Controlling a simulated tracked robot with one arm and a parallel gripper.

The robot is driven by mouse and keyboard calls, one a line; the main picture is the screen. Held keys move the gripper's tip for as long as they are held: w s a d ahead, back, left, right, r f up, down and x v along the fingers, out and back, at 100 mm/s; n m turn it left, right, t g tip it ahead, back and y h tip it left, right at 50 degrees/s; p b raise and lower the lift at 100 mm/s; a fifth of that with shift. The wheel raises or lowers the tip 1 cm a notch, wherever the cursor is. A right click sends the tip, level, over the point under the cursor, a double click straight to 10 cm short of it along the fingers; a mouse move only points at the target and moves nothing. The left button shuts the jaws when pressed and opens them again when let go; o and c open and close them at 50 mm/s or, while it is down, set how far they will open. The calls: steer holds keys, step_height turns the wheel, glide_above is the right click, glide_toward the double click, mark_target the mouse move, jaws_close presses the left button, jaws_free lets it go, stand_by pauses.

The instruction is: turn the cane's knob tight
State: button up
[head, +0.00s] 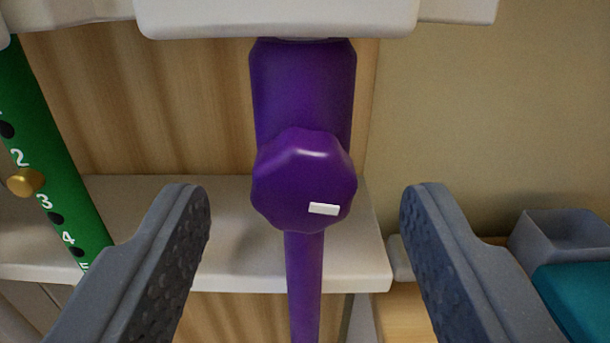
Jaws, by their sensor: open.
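The cane's knob (303,180) is purple and many-sided, with a white mark at its lower right. It sits on the purple cane, in front of the joint between the wide upper sleeve (304,88) and the thin lower shaft (304,280). The cane stands upright in the picture, its top hidden behind a white part. My gripper (305,205) is open, one dark grey textured finger on each side of the knob. Neither finger touches the knob in the picture, and nothing is between the fingers but the cane and knob.
A white shelf (230,255) runs behind the cane, with a wooden panel (170,110) above it. A white ledge (275,18) crosses the top. A green numbered strip (45,160) with a brass peg (25,182) stands at left. A grey bin (560,235) and a teal item (575,300) lie at lower right.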

steer(key=shift+w+f, duration=0.25)
steer(key=shift+w, duration=0.5)
steer(key=c, duration=1)
